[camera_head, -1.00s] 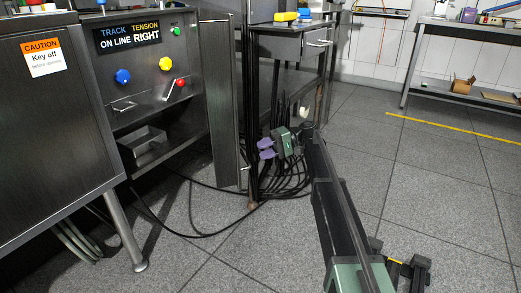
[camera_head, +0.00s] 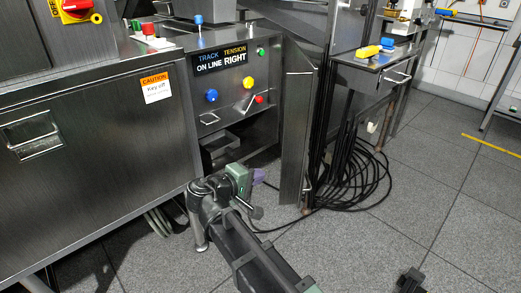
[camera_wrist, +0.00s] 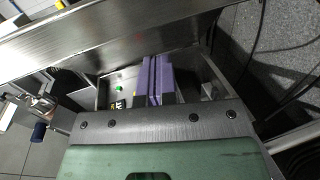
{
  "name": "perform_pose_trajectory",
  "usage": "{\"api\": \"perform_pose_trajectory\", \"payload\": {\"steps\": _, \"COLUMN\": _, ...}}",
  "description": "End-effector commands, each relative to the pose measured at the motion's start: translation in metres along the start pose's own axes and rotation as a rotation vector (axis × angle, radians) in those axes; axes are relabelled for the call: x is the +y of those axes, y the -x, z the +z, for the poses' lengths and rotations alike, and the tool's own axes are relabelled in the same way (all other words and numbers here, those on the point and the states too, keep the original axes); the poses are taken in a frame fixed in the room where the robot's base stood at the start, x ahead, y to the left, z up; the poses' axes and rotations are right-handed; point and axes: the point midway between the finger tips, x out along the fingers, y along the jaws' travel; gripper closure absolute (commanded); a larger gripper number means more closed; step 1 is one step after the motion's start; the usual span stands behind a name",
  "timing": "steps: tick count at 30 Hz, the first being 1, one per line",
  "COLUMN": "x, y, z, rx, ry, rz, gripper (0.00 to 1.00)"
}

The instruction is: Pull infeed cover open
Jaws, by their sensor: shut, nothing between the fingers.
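A tall metal door panel (camera_head: 296,130) stands swung out at the right end of the machine's control recess; I take it to be the infeed cover. My gripper (camera_head: 260,174) is low in front of the recess, just left of the panel, with its purple fingers pointing right towards it. In the wrist view, the purple fingers (camera_wrist: 158,80) lie side by side, shut with nothing held. A long metal surface (camera_wrist: 100,40) crosses beyond the fingertips, probably the panel. I cannot tell whether they touch it.
The control panel (camera_head: 222,62) carries coloured knobs, with a small open tray (camera_head: 220,143) below. A closed cabinet (camera_head: 90,130) is at left. Black cables (camera_head: 355,180) coil on the floor behind the panel. A side table (camera_head: 375,70) stands at right. Floor at front right is mostly clear.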

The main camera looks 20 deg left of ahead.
Motion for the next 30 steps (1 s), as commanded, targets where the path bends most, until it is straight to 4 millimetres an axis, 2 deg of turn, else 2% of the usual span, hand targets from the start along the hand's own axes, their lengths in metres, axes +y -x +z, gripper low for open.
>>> {"api": "perform_pose_trajectory", "payload": {"steps": 1, "x": 0.01, "y": 0.025, "z": -0.008, "rx": 0.052, "ry": 0.017, "rz": 0.095, "gripper": 1.0}}
{"api": "perform_pose_trajectory", "payload": {"steps": 3, "x": 0.022, "y": 0.047, "z": -0.016, "rx": 0.096, "ry": 0.03, "rz": 0.192, "gripper": 1.0}}
{"api": "perform_pose_trajectory", "payload": {"steps": 6, "x": 0.028, "y": 0.057, "z": -0.019, "rx": 0.114, "ry": 0.035, "rz": 0.24, "gripper": 1.0}}
{"api": "perform_pose_trajectory", "payload": {"steps": 10, "x": 0.029, "y": 0.053, "z": -0.02, "rx": 0.111, "ry": 0.035, "rz": 0.24, "gripper": 1.0}}
{"api": "perform_pose_trajectory", "payload": {"steps": 14, "x": 0.032, "y": 0.039, "z": -0.021, "rx": 0.11, "ry": 0.035, "rz": 0.239, "gripper": 1.0}}
{"api": "perform_pose_trajectory", "payload": {"steps": 26, "x": 0.052, "y": -0.044, "z": -0.031, "rx": 0.106, "ry": 0.034, "rz": 0.237, "gripper": 1.0}}
{"api": "perform_pose_trajectory", "payload": {"steps": 30, "x": 0.056, "y": -0.061, "z": -0.013, "rx": 0.108, "ry": 0.035, "rz": 0.237, "gripper": 1.0}}
